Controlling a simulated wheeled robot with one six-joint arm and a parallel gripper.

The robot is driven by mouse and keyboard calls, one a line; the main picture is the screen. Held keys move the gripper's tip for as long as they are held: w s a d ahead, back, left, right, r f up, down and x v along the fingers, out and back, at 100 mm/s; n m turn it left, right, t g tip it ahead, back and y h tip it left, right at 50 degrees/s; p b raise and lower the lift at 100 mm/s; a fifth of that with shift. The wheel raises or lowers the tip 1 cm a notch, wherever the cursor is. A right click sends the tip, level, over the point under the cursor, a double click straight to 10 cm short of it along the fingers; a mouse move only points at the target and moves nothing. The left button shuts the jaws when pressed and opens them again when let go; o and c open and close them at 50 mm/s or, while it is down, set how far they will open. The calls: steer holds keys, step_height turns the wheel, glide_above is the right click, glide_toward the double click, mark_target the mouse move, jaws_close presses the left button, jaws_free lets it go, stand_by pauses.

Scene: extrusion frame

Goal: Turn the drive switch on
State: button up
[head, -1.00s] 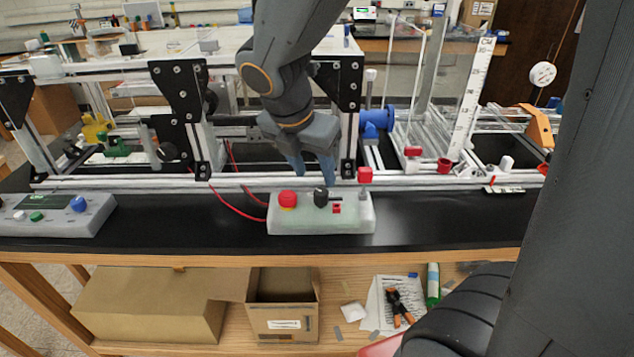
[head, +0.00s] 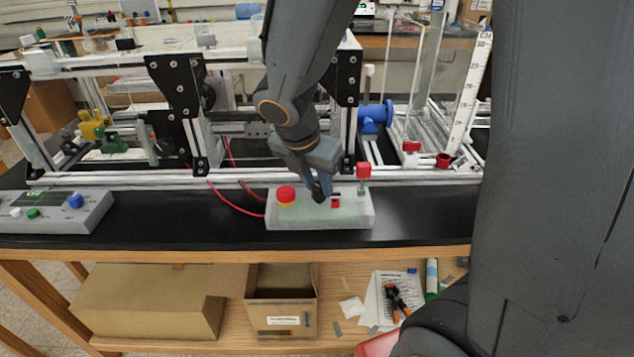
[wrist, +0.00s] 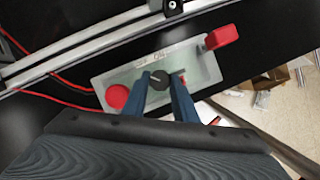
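The pale green control box (head: 345,216) stands on the black bench top and also shows in the wrist view (wrist: 205,72). Its black rotary knob (head: 318,196), with a white pointer line, sits between a red mushroom button (head: 286,194) on the left and a small red switch (head: 335,202) on the right. My gripper (head: 318,190) points down at the knob. In the wrist view my gripper's (wrist: 160,82) two blue fingers are apart, on either side of the knob (wrist: 155,80). Whether they touch it I cannot tell.
A red block on a post (head: 363,171) rises at the box's right rear corner. The aluminium extrusion rail (head: 110,182) runs close behind the box. Red wires (head: 235,206) leave its left side.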

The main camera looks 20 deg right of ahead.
steer(key=shift+c, duration=1.1)
steer(key=shift+m, duration=0.3)
steer(key=m+p, duration=0.1)
steer(key=m+g+h+p, duration=0.1)
steer(key=m, duration=0.1)
steer(key=shift+w+a+r+m, duration=0.1)
steer(key=shift+w+m, duration=0.05)
steer(key=shift+m, duration=0.15)
steer(key=m+g+p, duration=0.2)
steer(key=m, duration=0.2)
steer(key=shift+w+m+p, duration=0.15)
steer(key=shift+m+p, duration=0.15)
steer(key=shift+m, duration=0.1)
steer(key=m+g+p, duration=0.1)
steer(key=m, duration=0.3)
steer(key=shift+w+g+p, duration=0.2)
steer(key=shift+g+p, duration=0.2)
steer(key=shift+w+m+g+y+p, duration=0.1)
steer(key=shift+m+g+y+p, duration=0.25)
steer(key=shift+m, duration=0.85)
steer(key=shift+m+g+y+p, duration=0.2)
steer(key=shift+m+g, duration=0.25)
steer(key=shift+m, duration=0.75)
